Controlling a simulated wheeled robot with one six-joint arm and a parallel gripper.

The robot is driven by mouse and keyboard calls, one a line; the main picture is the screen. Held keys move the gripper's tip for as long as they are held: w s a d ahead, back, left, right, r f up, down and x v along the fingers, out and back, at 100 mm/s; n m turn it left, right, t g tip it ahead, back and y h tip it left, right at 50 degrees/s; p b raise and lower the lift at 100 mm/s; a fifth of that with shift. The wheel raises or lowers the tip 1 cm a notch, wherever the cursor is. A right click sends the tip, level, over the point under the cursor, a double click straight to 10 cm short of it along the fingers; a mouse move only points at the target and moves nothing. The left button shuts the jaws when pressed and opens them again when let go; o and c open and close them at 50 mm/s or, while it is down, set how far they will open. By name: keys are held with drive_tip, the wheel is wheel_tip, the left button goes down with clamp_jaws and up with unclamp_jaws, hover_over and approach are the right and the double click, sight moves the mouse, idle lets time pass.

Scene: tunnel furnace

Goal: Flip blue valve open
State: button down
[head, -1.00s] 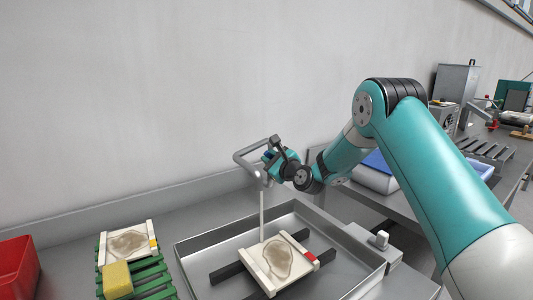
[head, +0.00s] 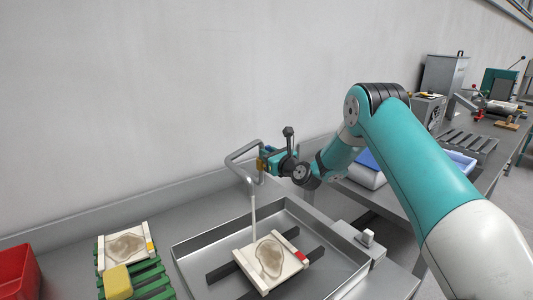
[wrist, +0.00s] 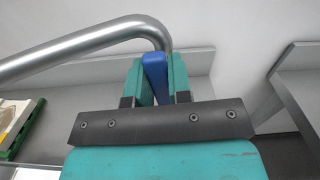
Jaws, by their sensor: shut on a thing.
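The blue valve handle (wrist: 155,75) stands between the two teal fingers of my gripper (wrist: 156,82) in the wrist view, and the fingers are shut on it. A grey bent pipe (wrist: 85,48) passes just beside it. In the head view my gripper (head: 266,163) is at the pipe (head: 240,153), above the sink; the handle is mostly hidden there by the fingers. A pale vertical stream (head: 253,215) runs from the pipe's end down to a white framed plate (head: 245,261) with a brownish patch.
The plate rests on dark bars in a metal sink (head: 335,258). At left are a green rack (head: 148,277) with another framed plate (head: 107,265), a yellow sponge (head: 118,282) and a red bin (head: 18,272). The wall is close behind the pipe.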

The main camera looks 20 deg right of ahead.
drive_tip(key=shift+f, duration=0.1)
drive_tip(key=c, duration=1)
unclamp_jaws()
drive_tip(key=shift+c, duration=0.2)
drive_tip(key=b+v, duration=0.7)
drive_tip(key=v, duration=1)
drive_tip(key=shift+s+d+b, duration=0.2)
drive_tip(key=shift+s+b, duration=0.05)
drive_tip(key=shift+b, duration=0.15)
drive_tip(key=shift+a, duration=0.1)
